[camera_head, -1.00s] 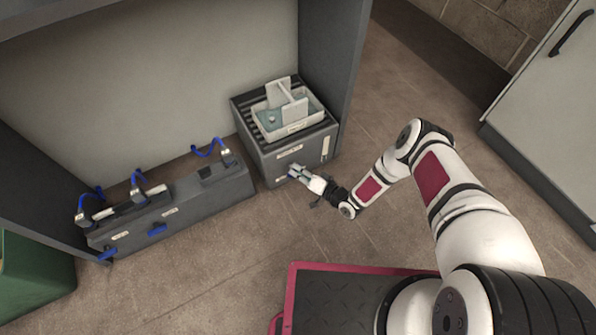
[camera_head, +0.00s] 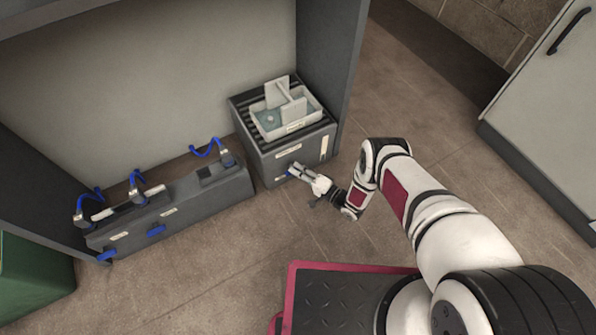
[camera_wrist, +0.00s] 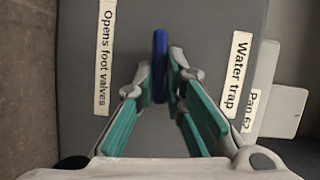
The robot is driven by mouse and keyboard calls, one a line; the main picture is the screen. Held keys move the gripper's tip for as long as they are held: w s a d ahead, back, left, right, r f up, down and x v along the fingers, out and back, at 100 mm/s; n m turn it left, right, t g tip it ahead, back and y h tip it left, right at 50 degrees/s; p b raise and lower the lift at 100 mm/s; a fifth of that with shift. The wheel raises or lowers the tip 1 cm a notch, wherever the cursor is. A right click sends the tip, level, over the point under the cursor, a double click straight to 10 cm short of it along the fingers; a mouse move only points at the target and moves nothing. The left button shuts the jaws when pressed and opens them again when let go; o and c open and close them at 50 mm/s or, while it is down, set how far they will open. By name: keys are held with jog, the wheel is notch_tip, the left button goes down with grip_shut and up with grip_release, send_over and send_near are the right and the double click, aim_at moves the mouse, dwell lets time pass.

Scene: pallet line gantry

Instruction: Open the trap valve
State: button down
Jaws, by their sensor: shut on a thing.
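The trap valve's blue handle (camera_wrist: 160,62) stands between my fingers in the wrist view. Its long side runs roughly along the same direction as the printed labels. My gripper (camera_wrist: 160,82) is shut on this handle, with a teal-padded finger on each side. In the head view my gripper (camera_head: 292,170) reaches the front of the grey trap box (camera_head: 268,167), and only a bit of blue shows at the fingertips. A label reading "Water trap" (camera_wrist: 236,72) is right of the handle in the wrist view, and one reading "Opens foot valves" (camera_wrist: 104,57) is left.
A pale divided tray (camera_head: 294,128) sits on the trap box. A long grey unit (camera_head: 200,205) with blue levers and hoses stands to the left. The bay's side wall (camera_head: 335,60) rises close behind the box's right side. The floor in front (camera_head: 230,250) is clear.

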jog(key=c, duration=1.7)
grip_release()
jog(key=shift+o, duration=0.2)
jog(key=shift+d, duration=0.15)
jog(key=v, duration=1.1)
jog(key=shift+s+d, duration=0.2)
jog(key=shift+d, duration=0.15)
jog(key=shift+d, duration=0.1)
